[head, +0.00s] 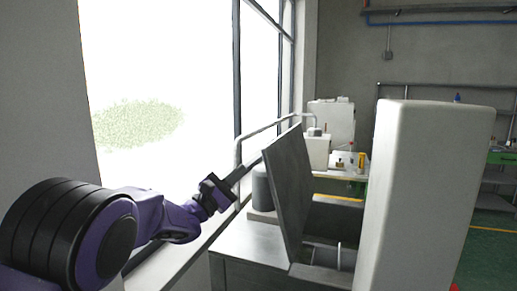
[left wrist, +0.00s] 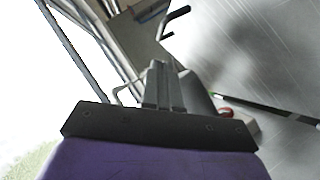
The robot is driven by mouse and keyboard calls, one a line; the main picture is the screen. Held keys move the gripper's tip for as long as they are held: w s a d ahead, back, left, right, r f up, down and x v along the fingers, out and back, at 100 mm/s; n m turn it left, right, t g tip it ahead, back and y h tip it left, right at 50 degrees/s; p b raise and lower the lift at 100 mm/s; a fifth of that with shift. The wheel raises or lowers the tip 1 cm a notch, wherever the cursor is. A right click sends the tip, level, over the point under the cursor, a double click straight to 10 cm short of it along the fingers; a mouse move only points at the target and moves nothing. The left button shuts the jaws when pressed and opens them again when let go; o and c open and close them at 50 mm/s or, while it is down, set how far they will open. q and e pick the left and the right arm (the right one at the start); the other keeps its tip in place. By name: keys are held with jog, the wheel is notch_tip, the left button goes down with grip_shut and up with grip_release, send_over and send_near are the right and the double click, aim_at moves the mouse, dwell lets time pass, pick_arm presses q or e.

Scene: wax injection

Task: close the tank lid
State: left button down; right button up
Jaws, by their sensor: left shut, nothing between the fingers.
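The tank lid (head: 287,190) is a dark grey panel in the head view. It stands raised and steeply tilted on the left side of the open grey tank (head: 322,276). My left gripper (head: 246,169) is shut and empty, with its fingers pointing at the lid's upper left edge, on the window side. I cannot tell whether the fingertips touch the lid. In the left wrist view the shut fingers (left wrist: 163,84) point forward, and a large scratched grey surface, apparently the lid (left wrist: 265,60), fills the right side. My right gripper is not in view.
A tall white cabinet (head: 425,190) stands just right of the tank. A metal rail (head: 262,130) and a dark grey cylinder (head: 262,188) are behind the lid on the left. The window sill (head: 185,250) runs below my left arm. Benches with white machines (head: 332,122) stand further back.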

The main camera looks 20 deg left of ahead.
pick_arm(q)
jog(key=w+d+r+p, duration=0.3)
jog(key=w+d+r, duration=0.1)
jog(key=shift+w+d+r, duration=0.25)
jog(key=shift+r, duration=0.15)
jog(key=shift+w+a+f, duration=0.1)
